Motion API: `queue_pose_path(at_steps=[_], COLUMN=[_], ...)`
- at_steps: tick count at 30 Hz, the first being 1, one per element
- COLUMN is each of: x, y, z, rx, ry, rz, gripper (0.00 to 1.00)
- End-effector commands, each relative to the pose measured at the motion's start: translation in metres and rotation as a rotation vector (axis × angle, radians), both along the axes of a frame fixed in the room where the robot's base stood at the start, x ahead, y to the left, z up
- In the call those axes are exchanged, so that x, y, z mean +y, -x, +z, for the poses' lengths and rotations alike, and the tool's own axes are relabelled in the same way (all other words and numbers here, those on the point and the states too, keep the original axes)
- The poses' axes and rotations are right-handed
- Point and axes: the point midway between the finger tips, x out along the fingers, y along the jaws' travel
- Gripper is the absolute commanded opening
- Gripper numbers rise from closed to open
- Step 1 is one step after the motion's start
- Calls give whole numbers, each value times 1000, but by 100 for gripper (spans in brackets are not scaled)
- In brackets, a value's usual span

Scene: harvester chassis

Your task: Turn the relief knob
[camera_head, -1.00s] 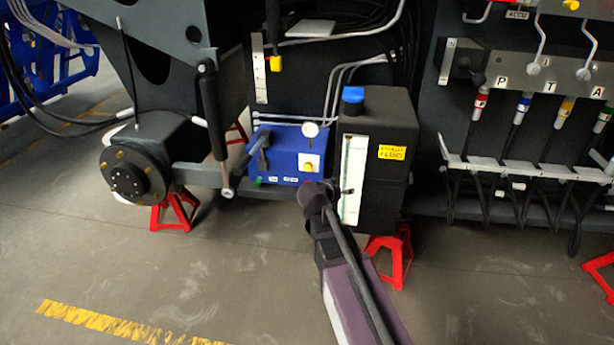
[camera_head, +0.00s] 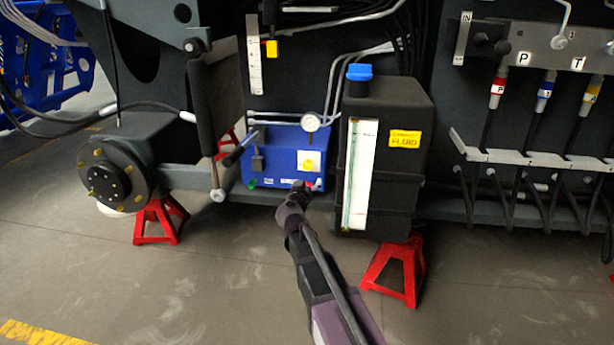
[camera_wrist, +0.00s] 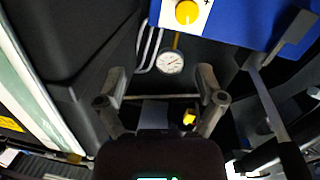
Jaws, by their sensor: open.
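The relief knob appears to be the round yellow knob (camera_head: 308,166) on a white square plate, on the front of the blue box (camera_head: 275,154) under the machine. In the wrist view the yellow knob (camera_wrist: 187,12) shows at the top edge, beside a "+" mark. My gripper (camera_head: 299,190) is in front of the box's lower right edge, a little below the knob. In the wrist view my gripper (camera_wrist: 161,76) has its two fingers spread with nothing between them. The knob is beyond the fingertips, apart from them.
A round pressure gauge (camera_head: 311,122) stands on top of the blue box. A lever (camera_head: 242,147) sticks out at its left. A black fluid tank (camera_head: 398,160) stands close on the right. Red stands (camera_head: 396,270) support the chassis. The floor in front is open.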

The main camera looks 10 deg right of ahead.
Motion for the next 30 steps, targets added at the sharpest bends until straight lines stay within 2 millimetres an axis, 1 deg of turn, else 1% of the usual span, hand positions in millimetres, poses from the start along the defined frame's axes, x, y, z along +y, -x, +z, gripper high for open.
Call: queue_pose_path(at_steps=[1, 6, 12, 23, 26, 30], x=[6, 18, 23, 22, 21, 18], y=[-5, -12, -15, -16, -19, -28], z=[-13, -21, -22, -21, -22, -22], rx=[-13, -44, -55, -54, -54, -54], ry=[6, 16, 19, 19, 19, 19], rz=[18, 62, 79, 78, 78, 77], gripper=[88, 88, 88, 88, 88, 88])
